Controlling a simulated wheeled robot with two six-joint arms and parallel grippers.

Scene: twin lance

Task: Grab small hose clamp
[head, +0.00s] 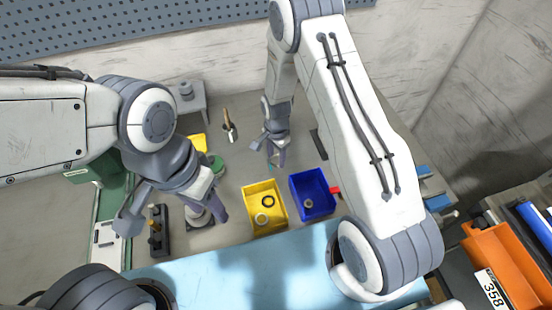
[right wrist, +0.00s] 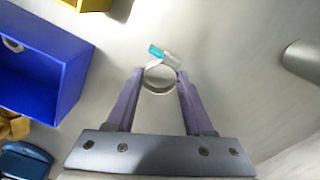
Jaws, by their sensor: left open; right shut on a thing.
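The small hose clamp (right wrist: 158,52), a thin metal ring with a turquoise tab, is between the fingertips of my right gripper (right wrist: 159,79) in the right wrist view. That gripper is shut on it. In the head view my right gripper (head: 275,160) is behind the yellow and blue bins, and only a speck of turquoise shows at its tips. Whether the clamp is clear of the table is hard to tell. My left gripper (head: 172,214) is open, with its fingers spread wide, left of the yellow bin.
A yellow bin (head: 250,193) holds a dark ring and a pale ring. A blue bin (head: 327,186) beside it holds a ring. A dark holder (head: 158,245) stands far left. A tool with a wooden handle (head: 228,122) lies at the back. An orange bin (head: 497,250) is at right.

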